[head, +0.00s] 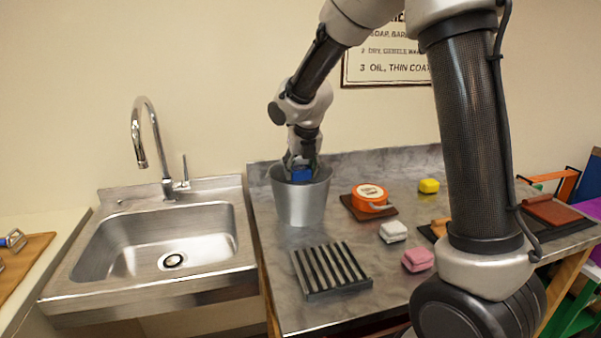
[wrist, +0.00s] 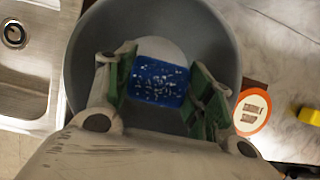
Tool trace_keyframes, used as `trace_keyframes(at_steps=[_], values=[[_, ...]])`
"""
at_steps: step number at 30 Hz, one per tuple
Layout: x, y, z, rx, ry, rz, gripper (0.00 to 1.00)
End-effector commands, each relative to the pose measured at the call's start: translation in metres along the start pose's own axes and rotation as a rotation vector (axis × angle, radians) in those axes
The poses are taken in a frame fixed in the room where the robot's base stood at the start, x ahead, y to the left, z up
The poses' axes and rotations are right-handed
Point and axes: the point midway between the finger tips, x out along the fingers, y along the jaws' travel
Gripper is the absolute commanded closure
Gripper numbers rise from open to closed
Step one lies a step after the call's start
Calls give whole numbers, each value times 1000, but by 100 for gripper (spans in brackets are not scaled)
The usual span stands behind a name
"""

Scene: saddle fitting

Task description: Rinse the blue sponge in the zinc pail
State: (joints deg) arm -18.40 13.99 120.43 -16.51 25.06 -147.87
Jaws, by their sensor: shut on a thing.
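The blue sponge (wrist: 158,82) is between the two fingers of my gripper (wrist: 160,88), which is shut on it. In the head view, the sponge (head: 301,174) shows at the mouth of the zinc pail (head: 303,205), below my gripper (head: 301,163). The pail stands upright on the grey counter beside the sink. In the wrist view, the pail (wrist: 90,45) surrounds the sponge and fingers, with a paler round area behind the sponge. Light specks dot the sponge's face. The lower pail interior is hidden in the head view.
A steel sink (head: 165,245) with a tall faucet is left of the pail. A slatted rack (head: 330,270) lies in front. An orange round tin (head: 370,196), a yellow sponge (head: 428,186), a white sponge (head: 393,232) and a pink sponge (head: 417,259) lie to the right.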

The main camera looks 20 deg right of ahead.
Motion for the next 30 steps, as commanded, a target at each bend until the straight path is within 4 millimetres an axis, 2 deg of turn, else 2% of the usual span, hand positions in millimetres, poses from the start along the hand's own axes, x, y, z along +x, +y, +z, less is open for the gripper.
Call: trace_keyframes(at_steps=[24, 30], values=[[-61, 0, 26, 1, -1, 0, 66], [-68, 0, 28, 0, 0, 0, 66]])
